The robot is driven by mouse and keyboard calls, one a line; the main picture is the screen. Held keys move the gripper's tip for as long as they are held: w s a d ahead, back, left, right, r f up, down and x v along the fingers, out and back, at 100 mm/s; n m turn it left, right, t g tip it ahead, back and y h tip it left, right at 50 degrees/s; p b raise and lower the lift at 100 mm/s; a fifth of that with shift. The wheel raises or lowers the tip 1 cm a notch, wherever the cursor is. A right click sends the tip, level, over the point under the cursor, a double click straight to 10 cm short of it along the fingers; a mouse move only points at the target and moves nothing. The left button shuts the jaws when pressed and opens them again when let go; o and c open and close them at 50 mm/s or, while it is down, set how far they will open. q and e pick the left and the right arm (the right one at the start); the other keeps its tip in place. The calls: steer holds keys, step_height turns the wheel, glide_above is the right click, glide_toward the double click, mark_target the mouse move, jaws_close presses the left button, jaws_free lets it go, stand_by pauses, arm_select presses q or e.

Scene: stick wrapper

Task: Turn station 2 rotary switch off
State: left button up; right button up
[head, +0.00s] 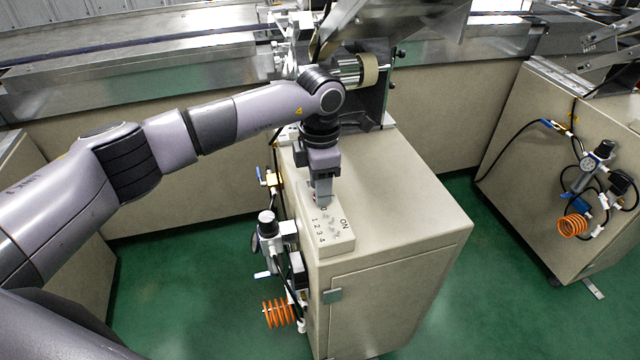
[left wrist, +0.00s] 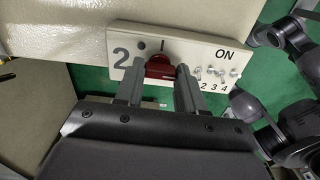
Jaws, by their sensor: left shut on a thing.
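The station 2 panel (left wrist: 210,55) is a pale box marked "2", "I" and "ON"; in the head view the panel (head: 338,243) sits on top of the beige cabinet near its left front edge. The red rotary switch (left wrist: 160,66) shows in the left wrist view, under the "I" mark. My left gripper (left wrist: 160,80) has one finger on each side of the switch and is shut on it. In the head view my left gripper (head: 322,204) points down at the far end of the panel and hides the switch. My right gripper is not seen.
Several small toggle switches (left wrist: 215,73) stand on the panel just right of the gripper. The cabinet top (head: 400,190) is clear to the right. A regulator with an orange coiled hose (head: 278,313) hangs on the cabinet's left side. Machinery stands behind the gripper.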

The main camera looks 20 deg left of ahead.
arm_select(q)
steer(key=o, duration=1)
steer(key=shift+r, duration=0.1)
steer(key=shift+o, duration=0.2)
step_height(320, 180, up, 6)
steer(key=shift+r, duration=0.55)
